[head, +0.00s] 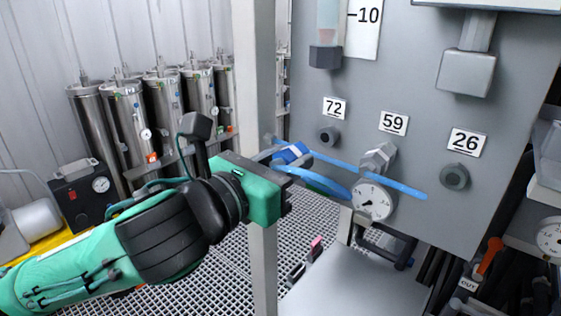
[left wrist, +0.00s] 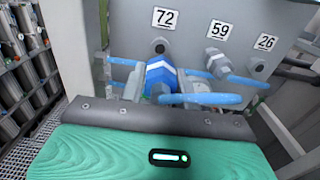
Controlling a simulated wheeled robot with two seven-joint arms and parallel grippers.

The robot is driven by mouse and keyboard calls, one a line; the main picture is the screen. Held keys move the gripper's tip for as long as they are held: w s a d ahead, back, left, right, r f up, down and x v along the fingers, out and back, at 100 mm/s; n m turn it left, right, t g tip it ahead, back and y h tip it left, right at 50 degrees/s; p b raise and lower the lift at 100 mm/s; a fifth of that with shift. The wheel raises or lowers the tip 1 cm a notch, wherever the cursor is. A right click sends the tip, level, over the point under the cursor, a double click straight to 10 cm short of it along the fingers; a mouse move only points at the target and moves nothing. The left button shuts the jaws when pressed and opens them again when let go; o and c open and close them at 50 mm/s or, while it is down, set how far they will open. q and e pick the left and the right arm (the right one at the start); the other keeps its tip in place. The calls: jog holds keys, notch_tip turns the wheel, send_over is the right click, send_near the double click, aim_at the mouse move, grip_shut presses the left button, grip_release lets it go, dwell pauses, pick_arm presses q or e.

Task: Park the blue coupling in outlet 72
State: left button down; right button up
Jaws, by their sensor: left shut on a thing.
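My left gripper (head: 287,160) is shut on the blue coupling (head: 291,152), which has a pale band. In the left wrist view the coupling (left wrist: 160,76) sits between the fingers, pointing toward the grey panel. Outlet 72 (head: 329,136) is a dark round port under its label, up and to the right of the coupling in the head view. In the left wrist view outlet 72 (left wrist: 160,47) shows just above the coupling, with a visible gap between them. A blue hose (head: 320,181) curves off to the right near the gripper. My right gripper is not in view.
Outlet 59 (head: 378,159) carries a protruding metal hex fitting. Outlet 26 (head: 455,177) is a grey ring at the right. A round gauge (head: 372,201) is below outlet 59. A pale upright post (head: 256,90) stands left of the panel. Steel cylinders (head: 123,110) stand behind.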

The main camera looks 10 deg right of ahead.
aim_at(325, 138)
pick_arm(q)
jog(key=shift+d, duration=0.1)
jog(key=shift+x, duration=2.8)
dwell(0.4)
jog(key=shift+w+d, duration=0.4)
dwell(0.4)
jog(key=c, duration=0.9)
grip_release()
